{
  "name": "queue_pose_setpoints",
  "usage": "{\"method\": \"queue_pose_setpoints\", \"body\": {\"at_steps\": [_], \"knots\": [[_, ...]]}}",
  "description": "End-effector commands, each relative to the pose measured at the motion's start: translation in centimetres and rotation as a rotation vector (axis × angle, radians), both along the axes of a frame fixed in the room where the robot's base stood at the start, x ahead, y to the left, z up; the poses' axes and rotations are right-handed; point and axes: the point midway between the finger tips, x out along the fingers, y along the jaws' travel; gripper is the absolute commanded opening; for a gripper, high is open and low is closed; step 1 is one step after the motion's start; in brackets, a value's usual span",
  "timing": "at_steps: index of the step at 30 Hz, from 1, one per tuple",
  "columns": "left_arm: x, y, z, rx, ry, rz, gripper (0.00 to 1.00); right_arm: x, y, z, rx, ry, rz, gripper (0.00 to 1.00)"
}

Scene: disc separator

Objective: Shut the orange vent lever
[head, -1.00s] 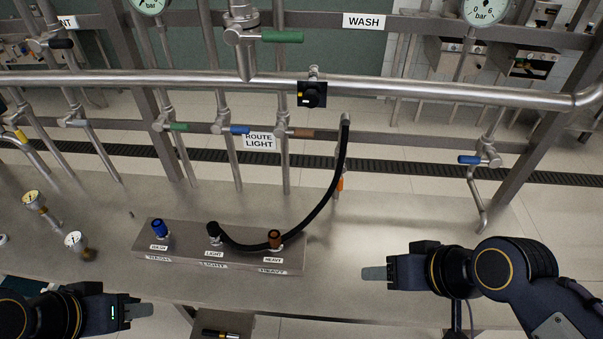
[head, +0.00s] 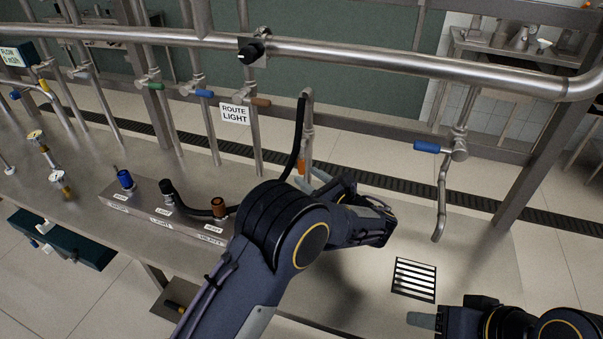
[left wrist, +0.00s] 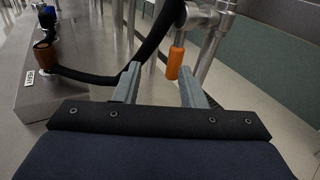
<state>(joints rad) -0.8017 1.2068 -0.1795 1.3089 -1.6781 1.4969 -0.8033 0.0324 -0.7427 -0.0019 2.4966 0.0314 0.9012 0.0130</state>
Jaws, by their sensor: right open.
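The orange vent lever (head: 301,167) hangs beside a steel standpipe, under the end of a black hose. In the left wrist view the lever (left wrist: 175,63) points down and appears between my two fingertips, slightly beyond them. My left gripper (head: 310,181) reaches in just in front of the lever. Its fingers are open with a clear gap in the left wrist view (left wrist: 160,80), and nothing is held. Whether a finger touches the lever cannot be told. My right gripper (head: 422,320) is open and empty at the lower right, far from the lever.
The black hose (head: 297,140) curves from the standpipe down to a steel block (head: 145,205) with blue and brown fittings. A blue-handled pipe (head: 427,147) stands to the right. A slotted drain (head: 414,279) lies on the bench. The long horizontal pipe (head: 400,60) crosses above.

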Motion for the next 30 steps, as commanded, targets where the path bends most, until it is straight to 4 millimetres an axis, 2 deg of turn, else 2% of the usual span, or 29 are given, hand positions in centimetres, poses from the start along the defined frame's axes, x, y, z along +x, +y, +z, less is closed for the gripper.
{"method": "queue_pose_setpoints", "body": {"at_steps": [1, 2, 5, 18, 30], "knots": [[0.0, -1.2, -0.6, 0.036, -0.010, -0.026, 0.37, 0.0, 0.0, -0.3, 0.000, 0.000, 0.000, 0.54], [0.1, -1.6, -0.7, 0.050, -0.014, -0.035, 0.37, 0.0, 0.0, -0.3, 0.000, 0.000, 0.000, 0.54], [0.6, -1.9, -0.7, 0.073, -0.021, -0.049, 0.37, 0.0, 0.0, -0.1, 0.000, 0.000, 0.000, 0.54], [5.5, 2.1, -0.7, 0.070, -0.020, -0.047, 0.37, 0.0, 0.0, 0.9, 0.000, 0.000, 0.000, 0.54], [6.2, 2.6, -0.8, 0.070, -0.019, -0.050, 0.36, 0.0, 0.0, 1.0, 0.000, 0.000, 0.000, 0.54]]}}
